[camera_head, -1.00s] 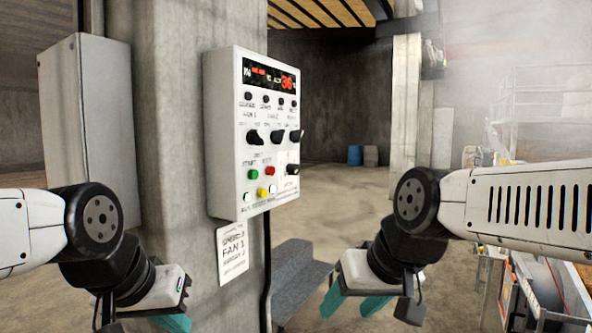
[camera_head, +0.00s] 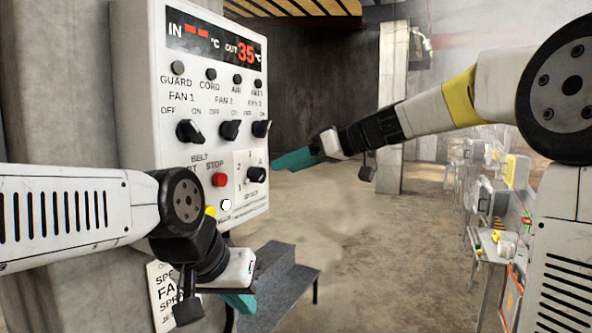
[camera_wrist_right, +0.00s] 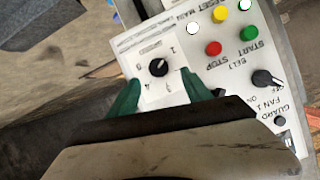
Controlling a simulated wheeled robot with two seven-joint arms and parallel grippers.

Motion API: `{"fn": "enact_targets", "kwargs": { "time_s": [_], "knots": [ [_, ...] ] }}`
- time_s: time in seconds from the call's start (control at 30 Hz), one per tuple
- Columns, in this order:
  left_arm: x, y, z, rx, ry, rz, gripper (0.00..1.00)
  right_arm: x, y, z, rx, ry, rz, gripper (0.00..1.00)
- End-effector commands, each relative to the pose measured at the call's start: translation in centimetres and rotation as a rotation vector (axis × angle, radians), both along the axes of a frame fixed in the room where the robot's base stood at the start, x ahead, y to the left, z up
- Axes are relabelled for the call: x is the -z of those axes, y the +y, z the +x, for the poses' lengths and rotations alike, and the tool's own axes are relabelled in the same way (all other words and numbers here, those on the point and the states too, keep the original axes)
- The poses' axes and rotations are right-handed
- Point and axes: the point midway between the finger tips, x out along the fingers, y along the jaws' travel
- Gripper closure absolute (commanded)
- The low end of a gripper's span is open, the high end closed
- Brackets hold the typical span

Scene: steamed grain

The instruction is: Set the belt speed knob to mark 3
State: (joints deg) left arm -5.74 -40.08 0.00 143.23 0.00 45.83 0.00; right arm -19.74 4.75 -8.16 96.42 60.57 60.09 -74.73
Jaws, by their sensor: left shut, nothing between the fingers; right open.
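The belt speed knob (camera_head: 257,174) is a black knob on a white numbered plate at the lower right of the control panel (camera_head: 150,90). In the right wrist view the knob (camera_wrist_right: 158,67) shows between and beyond the fingertips. Its white mark appears to point towards 1. My right gripper (camera_head: 290,161) is open, reaching in from the right close to the knob; its teal fingers (camera_wrist_right: 162,88) straddle the plate in the wrist view, and contact with the knob cannot be seen. My left gripper (camera_head: 240,302) is shut and empty, low below the panel.
Three black fan knobs (camera_head: 229,130) sit above the speed plate. A red stop button (camera_head: 219,180) is left of it; my left arm partly hides the lower buttons. A grey step (camera_head: 285,280) stands on the floor below.

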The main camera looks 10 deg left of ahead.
Motion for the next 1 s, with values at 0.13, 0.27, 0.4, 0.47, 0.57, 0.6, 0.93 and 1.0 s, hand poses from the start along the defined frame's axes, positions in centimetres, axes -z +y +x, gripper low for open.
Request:
{"fn": "enact_targets", "kwargs": {
  "time_s": [0.13,0.27,0.4,0.47,0.57,0.6,0.93,1.0],
  "knots": [
    [0.0,0.0,0.0,0.0,0.0,0.0,1.0,0.0,1.2,0.5,-0.014,-0.017,0.01,0.43],
    [0.0,0.0,0.0,0.0,-0.001,0.0,1.0,0.8,2.9,0.9,-0.015,-0.014,0.009,0.43],
    [0.0,0.0,0.0,0.0,0.0,0.0,1.0,1.7,5.0,1.5,-0.013,-0.013,0.008,0.43],
    [0.0,0.0,0.0,0.0,0.0,0.0,1.0,2.0,5.7,1.7,-0.012,-0.013,0.009,0.43],
    [0.0,0.0,0.0,0.0,0.0,0.0,1.0,2.4,6.7,2.0,-0.012,-0.014,0.008,0.43],
    [0.0,0.0,0.0,0.0,0.0,0.0,1.0,2.5,6.9,2.0,-0.012,-0.014,0.008,0.43],
    [0.0,0.0,0.0,0.0,0.0,0.0,1.0,2.7,7.3,2.2,-0.009,-0.015,0.008,0.43],
    [0.0,0.0,0.0,0.0,0.0,0.0,1.0,2.7,7.3,2.2,-0.01,-0.015,0.009,0.52]
  ]
}}
